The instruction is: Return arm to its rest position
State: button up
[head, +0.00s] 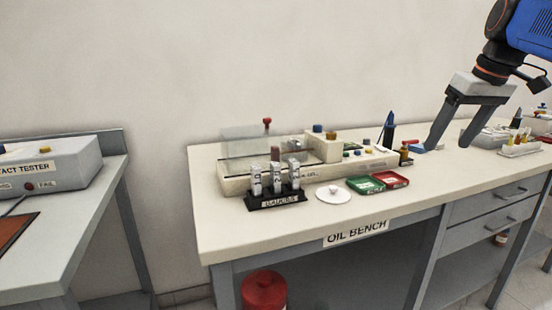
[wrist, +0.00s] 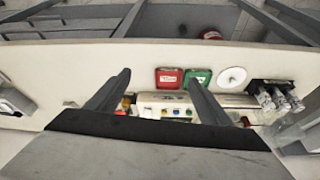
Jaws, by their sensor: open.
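My gripper (head: 450,132) is at the upper right of the head view, above the right part of the oil bench (head: 232,226). Its two dark fingers are spread apart and nothing shows between them. In the wrist view my gripper (wrist: 157,82) also appears open, with the bench top (wrist: 60,75) beneath it. The blue arm (head: 530,25) comes in from the top right corner.
On the bench stand a tester with a clear cover (head: 253,142), a rack of gauges (head: 276,200), a white disc (head: 333,194), a green tray (head: 366,185) and a red tray (head: 394,179). A contact tester (head: 60,165) stands left. A red container (head: 264,290) is below.

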jog(key=s+a+f, duration=0.3)
jog(key=s+f, duration=0.4)
jog(key=f, duration=0.3)
jog(key=s+a+f+m, duration=0.1)
jog(key=s+a+f, duration=0.3)
jog(key=s+f, duration=0.3)
jog(key=s+a+f+m+h, duration=0.1)
jog(key=s+a+f, duration=0.3)
jog(key=f, duration=1)
jog(key=s, duration=0.2)
jog(key=shift+s+f+t, duration=0.2)
jog(key=shift+s+t, duration=0.2)
